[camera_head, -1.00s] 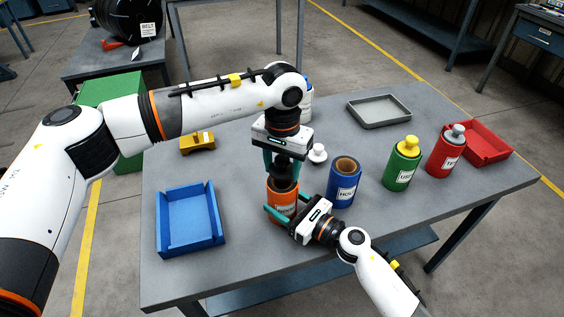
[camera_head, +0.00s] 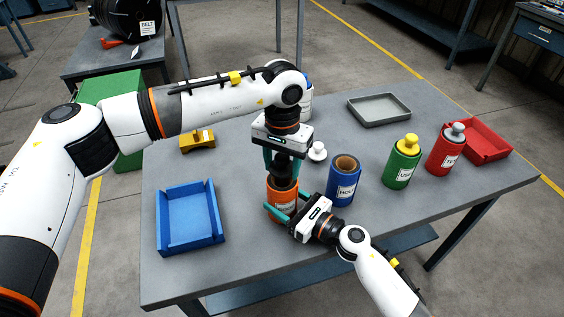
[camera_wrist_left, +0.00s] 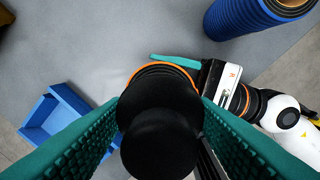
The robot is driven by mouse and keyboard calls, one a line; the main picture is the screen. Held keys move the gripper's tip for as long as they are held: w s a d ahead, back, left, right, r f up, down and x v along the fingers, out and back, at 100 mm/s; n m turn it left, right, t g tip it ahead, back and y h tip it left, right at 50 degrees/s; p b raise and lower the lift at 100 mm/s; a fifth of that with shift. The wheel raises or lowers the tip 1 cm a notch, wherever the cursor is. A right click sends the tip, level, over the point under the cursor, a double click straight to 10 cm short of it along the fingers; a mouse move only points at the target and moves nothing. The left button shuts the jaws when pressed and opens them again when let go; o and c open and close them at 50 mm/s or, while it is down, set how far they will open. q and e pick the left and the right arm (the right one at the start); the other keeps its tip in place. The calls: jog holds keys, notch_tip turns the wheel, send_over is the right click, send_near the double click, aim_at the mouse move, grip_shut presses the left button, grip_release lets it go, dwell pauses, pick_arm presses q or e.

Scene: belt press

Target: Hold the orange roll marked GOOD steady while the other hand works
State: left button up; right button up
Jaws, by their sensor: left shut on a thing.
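The orange roll (camera_head: 283,190) stands upright near the table's front middle, its label partly covered. It also shows as an orange rim in the left wrist view (camera_wrist_left: 158,68). A black knobbed plug (camera_head: 284,171) sits at its top; it fills the middle of the left wrist view (camera_wrist_left: 160,125). My left gripper (camera_head: 283,164) points down from above and is shut on the black plug. My right gripper (camera_head: 286,205) comes from the front right with its teal fingers around the lower orange roll, closed on it; the far finger is partly hidden.
A blue roll (camera_head: 343,184) stands close right of the orange one. Green (camera_head: 403,165) and red (camera_head: 445,152) rolls with knobs stand farther right. A blue tray (camera_head: 162,228) is left, a grey tray (camera_head: 378,125) at the back, a red tray (camera_head: 506,151) far right. A white knob (camera_head: 317,152) stands behind.

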aim_at(282, 157)
pick_arm(q)
jog(key=shift+s+a+f, duration=0.1)
jog(key=shift+f, duration=1.3)
dwell(0.4)
jog(key=o, duration=1)
jog(key=shift+o, duration=0.2)
jog(key=shift+s, duration=0.15)
jog(key=shift+d, duration=0.2)
jog(key=shift+d+r, duration=0.15)
jog(key=shift+r, duration=0.5)
jog(key=shift+a+r, duration=0.2)
jog(key=shift+r, duration=2.85)
jog(key=shift+a, duration=0.1)
